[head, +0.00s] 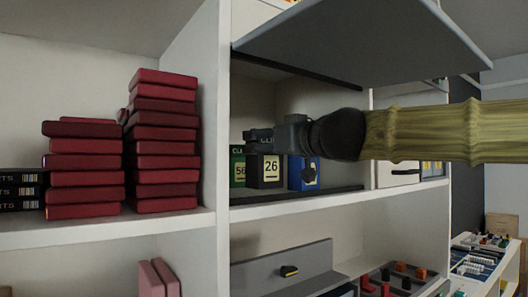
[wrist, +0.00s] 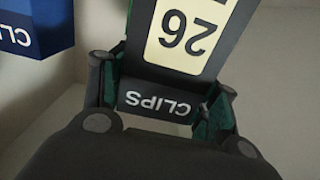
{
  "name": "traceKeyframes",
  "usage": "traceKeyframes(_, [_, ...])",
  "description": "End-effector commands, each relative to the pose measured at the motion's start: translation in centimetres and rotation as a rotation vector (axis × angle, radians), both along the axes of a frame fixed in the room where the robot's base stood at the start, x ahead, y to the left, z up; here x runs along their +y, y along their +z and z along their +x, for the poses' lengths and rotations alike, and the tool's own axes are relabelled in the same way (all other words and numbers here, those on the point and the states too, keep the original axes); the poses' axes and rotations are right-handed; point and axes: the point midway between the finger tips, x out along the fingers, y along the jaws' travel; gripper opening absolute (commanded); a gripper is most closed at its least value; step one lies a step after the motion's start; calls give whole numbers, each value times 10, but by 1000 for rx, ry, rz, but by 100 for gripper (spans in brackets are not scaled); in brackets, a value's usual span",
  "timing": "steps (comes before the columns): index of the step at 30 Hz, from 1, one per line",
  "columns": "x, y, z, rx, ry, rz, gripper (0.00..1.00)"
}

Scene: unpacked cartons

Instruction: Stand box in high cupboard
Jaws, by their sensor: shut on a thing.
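A black box (head: 265,172) with a cream "26" label is upright in the cupboard (head: 312,197), under the raised flap (head: 370,45). My gripper (head: 260,140) is shut on the top of this box, coming in from the right. In the wrist view, the fingers (wrist: 162,92) grip both sides of the black box (wrist: 150,95) near its "CLIPS" lettering. A green box (head: 238,170) marked "56" is to its left and a blue box (head: 306,172) to its right. Whether the black box's base touches the shelf is hard to tell.
The flap hangs open above my arm. A white upright panel (head: 222,120) borders the cupboard on the left, with stacks of dark red boxes (head: 163,135) beyond it. A dark strip (head: 325,193) runs along the shelf front. A grey bin (head: 285,268) is below.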

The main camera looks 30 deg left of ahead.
Motion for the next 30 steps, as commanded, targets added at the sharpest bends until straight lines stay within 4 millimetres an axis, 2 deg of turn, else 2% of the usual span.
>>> traceKeyframes(3, [-1,-10,1,3,0,2,26])
traceKeyframes(23, [4,-18,1,-1,-1,1,26])
traceKeyframes(24, [4,-18,1,-1,-1,1,66])
traceKeyframes(27, [4,-18,1,0,-1,1,82])
traceKeyframes(30, [4,-18,1,0,0,1,82])
